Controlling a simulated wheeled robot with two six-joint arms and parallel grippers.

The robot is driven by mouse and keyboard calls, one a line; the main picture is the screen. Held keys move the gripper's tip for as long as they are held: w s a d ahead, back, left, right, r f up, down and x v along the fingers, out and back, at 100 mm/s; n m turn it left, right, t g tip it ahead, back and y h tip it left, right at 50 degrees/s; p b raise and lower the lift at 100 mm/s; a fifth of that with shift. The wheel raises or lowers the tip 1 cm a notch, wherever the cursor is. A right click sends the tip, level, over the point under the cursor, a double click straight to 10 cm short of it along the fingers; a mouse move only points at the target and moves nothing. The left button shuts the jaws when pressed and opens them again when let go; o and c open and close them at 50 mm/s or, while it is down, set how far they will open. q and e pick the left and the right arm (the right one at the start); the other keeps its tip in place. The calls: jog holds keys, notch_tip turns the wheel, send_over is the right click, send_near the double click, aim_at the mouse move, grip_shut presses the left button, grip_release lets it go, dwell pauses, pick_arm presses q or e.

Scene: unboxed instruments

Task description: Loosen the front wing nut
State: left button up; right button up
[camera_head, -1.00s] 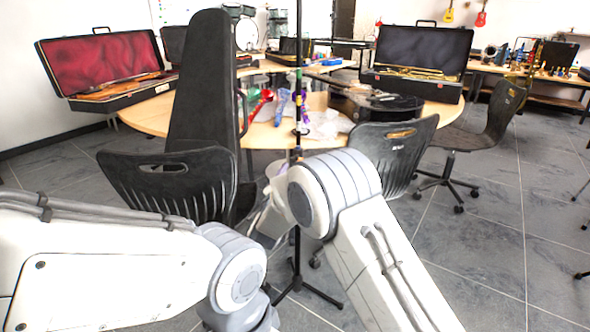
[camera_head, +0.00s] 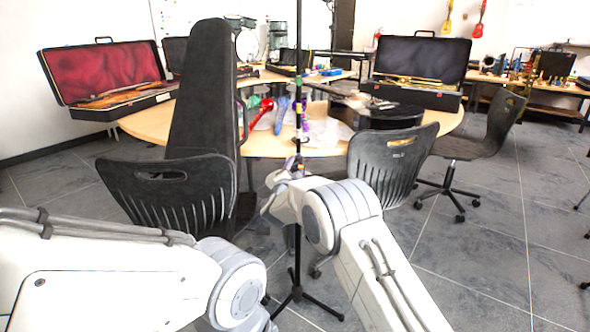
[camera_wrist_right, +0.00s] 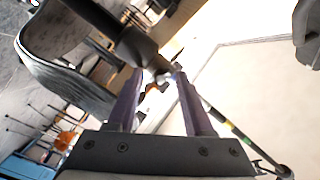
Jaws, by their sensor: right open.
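A tall, thin black stand (camera_head: 297,245) rises through the middle of the head view on a tripod base. My right gripper (camera_wrist_right: 158,80) is open in the right wrist view, its two purple-grey fingers pointing at a dark tube (camera_wrist_right: 132,40) with a small metal fitting (camera_wrist_right: 165,76) that may be the wing nut. The fitting lies between the fingertips in the picture; I cannot tell whether they touch it. In the head view my right wrist is beside the stand, and the nut cannot be made out. My left arm comes in from the left; its gripper is out of view.
Two black chairs (camera_head: 170,195) (camera_head: 392,160) flank the stand in front of a round wooden table (camera_head: 150,122). A tall dark case (camera_head: 203,95) stands at the left chair. Open instrument cases (camera_head: 105,75) (camera_head: 420,68) sit on the table.

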grip_shut()
